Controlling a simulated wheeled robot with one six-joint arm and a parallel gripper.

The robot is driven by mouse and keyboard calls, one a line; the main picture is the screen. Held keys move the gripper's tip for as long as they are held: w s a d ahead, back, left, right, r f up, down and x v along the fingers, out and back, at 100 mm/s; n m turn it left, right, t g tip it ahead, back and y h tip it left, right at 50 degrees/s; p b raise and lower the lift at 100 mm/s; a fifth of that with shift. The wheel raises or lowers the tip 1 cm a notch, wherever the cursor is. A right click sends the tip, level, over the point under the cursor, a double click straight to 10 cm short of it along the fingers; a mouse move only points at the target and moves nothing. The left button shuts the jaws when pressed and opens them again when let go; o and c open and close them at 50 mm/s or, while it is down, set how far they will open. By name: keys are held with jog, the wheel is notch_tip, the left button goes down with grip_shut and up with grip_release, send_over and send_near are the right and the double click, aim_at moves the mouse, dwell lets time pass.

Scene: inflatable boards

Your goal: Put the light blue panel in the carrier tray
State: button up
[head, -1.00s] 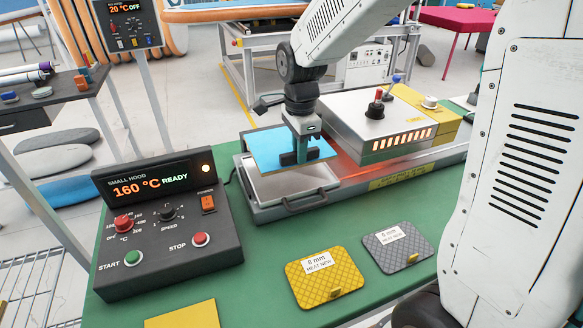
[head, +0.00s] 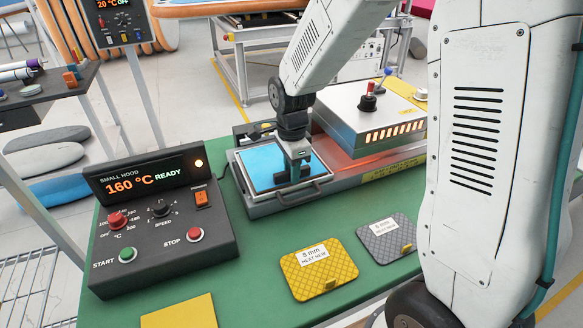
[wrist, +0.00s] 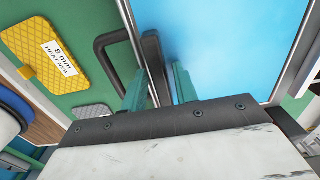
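The light blue panel (head: 262,165) lies flat inside the carrier tray (head: 246,194), within its rim as far as I can see. My gripper (head: 295,175) is low over the panel's near right part, pointing down. In the wrist view, my gripper's (wrist: 158,82) two teal fingers stand apart on either side of a dark bar (wrist: 154,62) at the panel's (wrist: 225,45) edge. Blue shows between the bar and the right finger, so the gripper looks open around it. The exact contact at the fingertips is hard to see.
The control box (head: 160,235) reads 160 °C READY, left of the tray. A heater hood (head: 365,125) with a glowing front stands right of it. A yellow panel (head: 318,270) and a grey panel (head: 387,239) lie in front on the green table (head: 255,270).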

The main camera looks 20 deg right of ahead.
jog(key=shift+o, duration=0.4)
jog(key=shift+r, duration=0.15)
notch_tip(320, 180, up, 11)
jog(key=s+d+r+n, duration=0.1)
jog(key=s+r+n, duration=0.4)
jog(key=s, duration=0.2)
jog(key=s+d+n+t, duration=0.1)
jog(key=s+d+n, duration=0.1)
jog(key=s+n, duration=1.1)
jog(key=s+r, duration=0.1)
jog(key=s, duration=0.5)
